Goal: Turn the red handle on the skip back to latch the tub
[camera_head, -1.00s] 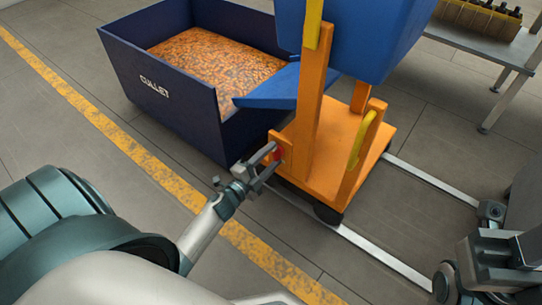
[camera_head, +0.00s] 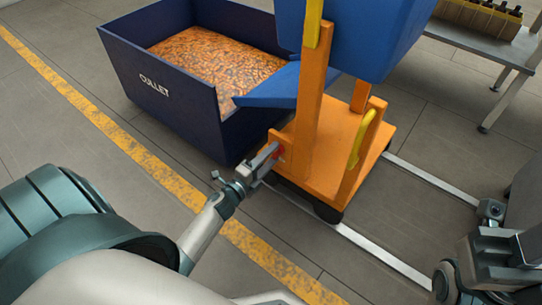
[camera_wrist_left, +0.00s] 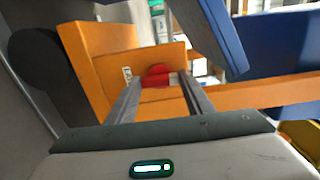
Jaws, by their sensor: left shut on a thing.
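The skip (camera_head: 337,135) has an orange frame on small dark wheels, with a blue tub (camera_head: 365,35) on top, cut off by the upper edge of the head view. The small red handle (camera_head: 281,152) is low on the skip's near left side. It also shows in the left wrist view (camera_wrist_left: 157,77), in front of an orange plate with a small white label. My left gripper (camera_head: 271,157) is shut on the red handle, its fingers (camera_wrist_left: 158,95) on either side of it. The fingers partly hide the handle.
Pale floor rails (camera_head: 385,255) run to the lower right. A grey bench (camera_head: 480,45) stands at the back right.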

